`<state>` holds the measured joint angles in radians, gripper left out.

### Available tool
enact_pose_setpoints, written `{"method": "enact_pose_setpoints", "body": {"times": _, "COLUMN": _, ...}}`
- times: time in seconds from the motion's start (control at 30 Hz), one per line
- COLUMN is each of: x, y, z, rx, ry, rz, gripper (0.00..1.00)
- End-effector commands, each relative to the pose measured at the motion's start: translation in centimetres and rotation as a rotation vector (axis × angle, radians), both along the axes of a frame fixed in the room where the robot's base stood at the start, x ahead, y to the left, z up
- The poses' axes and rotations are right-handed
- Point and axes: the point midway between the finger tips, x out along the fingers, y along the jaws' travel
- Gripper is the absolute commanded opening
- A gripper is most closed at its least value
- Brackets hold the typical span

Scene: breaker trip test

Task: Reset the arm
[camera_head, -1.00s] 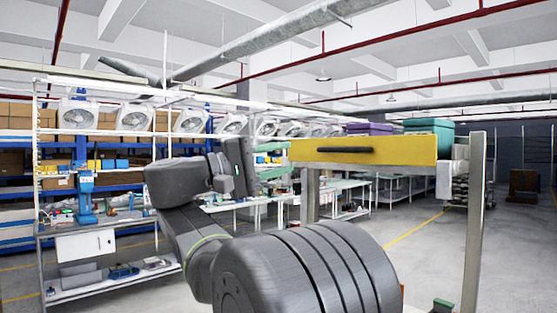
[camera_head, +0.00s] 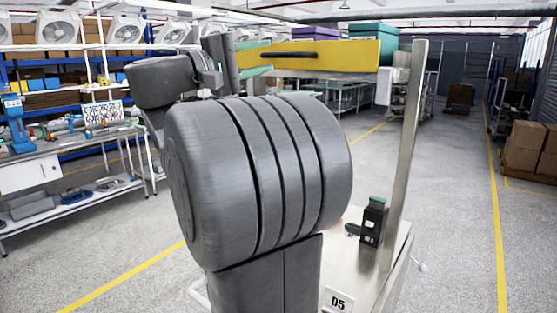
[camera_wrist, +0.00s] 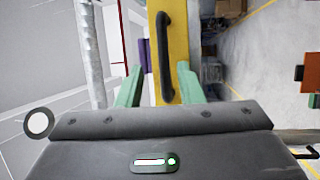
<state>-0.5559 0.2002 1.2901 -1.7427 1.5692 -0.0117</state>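My arm fills the middle of the head view. My gripper (camera_head: 256,58) is at its far end, facing a yellow panel (camera_head: 345,62) with a dark bar handle (camera_head: 288,54). In the wrist view, the two green fingers of my gripper (camera_wrist: 158,68) are spread apart, with the yellow panel (camera_wrist: 181,45) and black handle (camera_wrist: 165,55) showing between and beyond them. I cannot tell whether the fingers touch the panel. Nothing is seen held.
A black device with a green top (camera_head: 373,220) stands on a pale cart (camera_head: 395,265) labelled D5, beside a metal post (camera_head: 405,160). A workbench (camera_head: 70,150) is at left. Cardboard boxes (camera_head: 525,145) stand at right. The floor between is open.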

Motion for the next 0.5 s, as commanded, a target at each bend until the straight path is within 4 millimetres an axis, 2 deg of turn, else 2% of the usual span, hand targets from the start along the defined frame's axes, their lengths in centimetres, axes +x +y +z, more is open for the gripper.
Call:
{"method": "enact_pose_setpoints", "body": {"times": 0.23, "x": 1.9, "y": -3.3, "z": 0.8, "rx": 0.000, "ry": 0.001, "rz": -0.004, "gripper": 0.34}}
{"method": "enact_pose_setpoints", "body": {"times": 0.43, "x": 2.8, "y": -4.7, "z": 1.0, "rx": 0.000, "ry": 0.002, "rz": -0.001, "gripper": 0.34}}
{"method": "enact_pose_setpoints", "body": {"times": 0.5, "x": 2.8, "y": -4.6, "z": 0.3, "rx": 0.000, "ry": 0.001, "rz": 0.001, "gripper": 0.34}}
